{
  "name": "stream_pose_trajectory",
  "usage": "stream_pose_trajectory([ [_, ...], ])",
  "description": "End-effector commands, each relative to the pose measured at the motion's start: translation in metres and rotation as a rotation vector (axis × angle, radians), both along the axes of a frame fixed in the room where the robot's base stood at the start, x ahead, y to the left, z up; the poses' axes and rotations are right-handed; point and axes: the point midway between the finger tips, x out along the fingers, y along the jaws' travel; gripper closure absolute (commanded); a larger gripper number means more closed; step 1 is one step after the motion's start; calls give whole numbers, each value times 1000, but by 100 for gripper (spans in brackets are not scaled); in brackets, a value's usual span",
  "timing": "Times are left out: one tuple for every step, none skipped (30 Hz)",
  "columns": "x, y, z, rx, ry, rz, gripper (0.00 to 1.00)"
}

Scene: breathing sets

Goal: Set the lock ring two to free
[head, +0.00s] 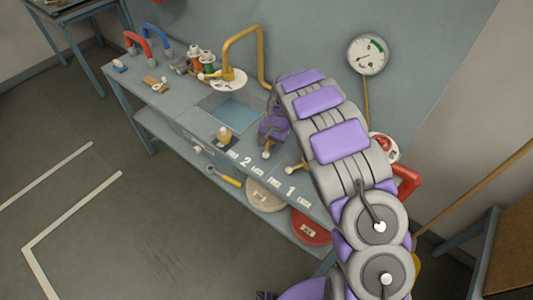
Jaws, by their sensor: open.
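The bench front (262,174) carries white labels "2" and "1" with smaller plates beside them that are too small to read. A brass fitting (224,136) with a round base stands on the bench just behind and left of the "2". A small brass lever (267,154) stands between the two labels, and another (296,169) is behind the "1". I cannot tell for sure which part is lock ring two, or its setting. My gripper (271,137) is open, above the bench beside the first lever; its fingertips are small and partly hidden, and contact is unclear.
A yellow bent pipe (258,50) rises behind my gripper, and a pressure gauge (368,54) hangs on the wall. A recessed basin (232,113) lies left of the gripper. Red and blue hooped handles (137,40) stand at the far left. Floor before the bench is clear.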

Motion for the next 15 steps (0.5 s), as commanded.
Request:
stream_pose_trajectory([
  [0, 1, -12, 0, 3, 0, 44],
  [1, 2, -17, 1, 2, -1, 44],
  [1, 4, -24, 0, 1, -1, 44],
  [2, 5, -30, 1, 1, -1, 44],
  [2, 6, -35, 2, 0, -1, 44],
  [3, 8, -41, 1, 0, 0, 44],
  [3, 8, -45, 1, 0, 0, 44],
  [3, 9, -49, 1, -1, 1, 44],
  [3, 10, -53, 1, -1, 1, 44],
  [3, 10, -55, 2, -2, 1, 44],
  [4, 10, -56, 1, -2, 0, 44],
  [4, 11, -57, 1, -2, 0, 44],
  [4, 11, -58, 1, -2, 0, 44],
  [4, 11, -58, 1, -2, 0, 44],
  [4, 11, -58, 1, -3, -1, 44],
])
